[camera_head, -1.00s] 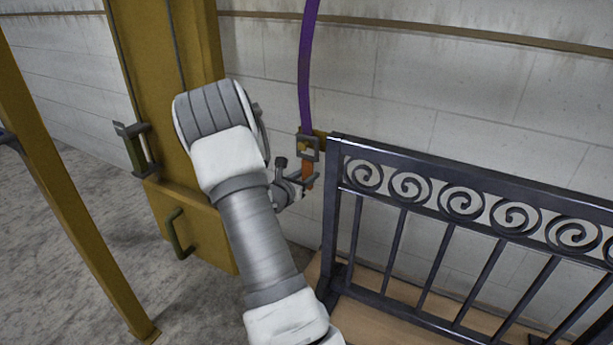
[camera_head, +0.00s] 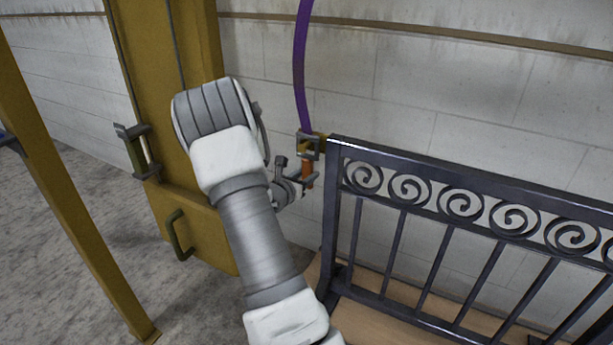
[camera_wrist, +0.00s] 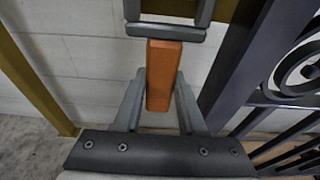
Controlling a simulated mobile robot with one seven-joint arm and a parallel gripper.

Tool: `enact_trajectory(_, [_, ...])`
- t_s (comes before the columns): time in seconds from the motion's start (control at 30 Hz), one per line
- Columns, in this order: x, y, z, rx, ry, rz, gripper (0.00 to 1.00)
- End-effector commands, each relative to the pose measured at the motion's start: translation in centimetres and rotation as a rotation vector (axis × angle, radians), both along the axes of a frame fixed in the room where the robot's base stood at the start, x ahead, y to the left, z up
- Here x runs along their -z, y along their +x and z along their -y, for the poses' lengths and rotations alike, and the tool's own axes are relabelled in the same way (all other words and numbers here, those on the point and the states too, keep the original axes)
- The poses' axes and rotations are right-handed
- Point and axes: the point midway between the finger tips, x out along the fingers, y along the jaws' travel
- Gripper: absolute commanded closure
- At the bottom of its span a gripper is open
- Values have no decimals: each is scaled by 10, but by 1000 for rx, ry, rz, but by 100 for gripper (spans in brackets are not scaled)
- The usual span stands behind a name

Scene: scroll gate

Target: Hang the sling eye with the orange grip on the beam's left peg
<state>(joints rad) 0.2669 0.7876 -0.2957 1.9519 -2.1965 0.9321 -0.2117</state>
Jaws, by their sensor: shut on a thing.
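My gripper (camera_head: 300,180) is shut on the orange grip (camera_head: 307,172), which stands upright between my two fingers in the wrist view (camera_wrist: 160,75). The sling eye (camera_head: 309,146) is a dark grey, squarish frame just above the grip; its lower part shows at the top of the wrist view (camera_wrist: 166,30). A purple sling (camera_head: 300,70) rises from it in a curve. A yellow piece (camera_head: 322,140), possibly the beam's end, shows beside the eye at the gate's left post. I cannot make out the left peg, or whether the eye is around it.
The black scroll gate (camera_head: 440,172) stands close to the right of my gripper, on a wooden base (camera_head: 385,318). A yellow column (camera_head: 190,210) with handles stands behind my arm at left. A yellow post (camera_head: 75,220) is further left. A pale block wall (camera_head: 400,90) lies behind.

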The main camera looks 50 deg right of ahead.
Motion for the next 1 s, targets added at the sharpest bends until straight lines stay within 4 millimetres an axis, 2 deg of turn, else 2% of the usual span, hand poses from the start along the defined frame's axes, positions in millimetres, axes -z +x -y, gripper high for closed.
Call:
enact_trajectory(0.37, [-8, 0, -2, 0, -1, 1, 100])
enact_trajectory(1.0, [-7, -9, -33, -1, -1, 0, 100])
